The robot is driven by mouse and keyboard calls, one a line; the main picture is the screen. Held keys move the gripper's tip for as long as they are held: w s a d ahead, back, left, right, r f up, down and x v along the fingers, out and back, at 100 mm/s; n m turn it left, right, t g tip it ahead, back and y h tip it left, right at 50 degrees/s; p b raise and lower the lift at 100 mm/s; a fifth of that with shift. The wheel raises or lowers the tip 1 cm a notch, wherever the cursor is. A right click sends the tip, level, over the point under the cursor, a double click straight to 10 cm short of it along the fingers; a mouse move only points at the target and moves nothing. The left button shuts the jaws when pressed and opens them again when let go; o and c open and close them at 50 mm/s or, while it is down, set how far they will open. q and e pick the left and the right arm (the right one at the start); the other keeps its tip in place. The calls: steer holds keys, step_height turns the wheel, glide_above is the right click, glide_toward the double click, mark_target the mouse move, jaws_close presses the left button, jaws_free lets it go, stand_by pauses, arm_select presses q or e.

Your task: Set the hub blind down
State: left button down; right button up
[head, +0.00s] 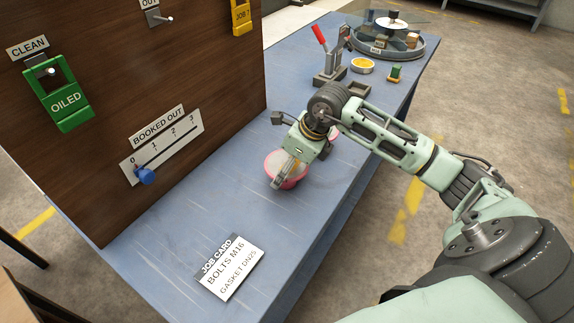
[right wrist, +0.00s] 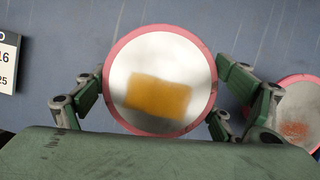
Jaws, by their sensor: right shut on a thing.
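The hub blind, which I take to be the round piece with a pink rim and a pale shiny face (right wrist: 160,50), fills the middle of the right wrist view. An orange-yellow patch shows on its face. In the head view its pink side (head: 292,184) shows beneath my right gripper (head: 286,170). My right gripper (right wrist: 162,88) is shut on it, with a finger at each side. It is low over the blue bench; I cannot tell if it touches. My left gripper is not in view.
A second pink-rimmed round piece (right wrist: 297,105) lies close on the right, mostly hidden in the head view. A job card (head: 229,268) lies in front on the blue bench (head: 190,240). A brown board (head: 190,80) stands left. A red-handled clamp (head: 328,62) and round tray (head: 385,48) are behind.

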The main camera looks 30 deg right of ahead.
steer(key=shift+r, duration=0.1)
steer(key=o, duration=1.6)
steer(key=shift+f, duration=0.2)
steer(key=o, duration=0.3)
steer(key=shift+r, duration=0.1)
steer(key=shift+r, duration=0.2)
steer(key=b+v, duration=0.1)
steer(key=v, duration=1.1)
steer(key=shift+b, duration=0.35)
steer(key=shift+f, duration=0.15)
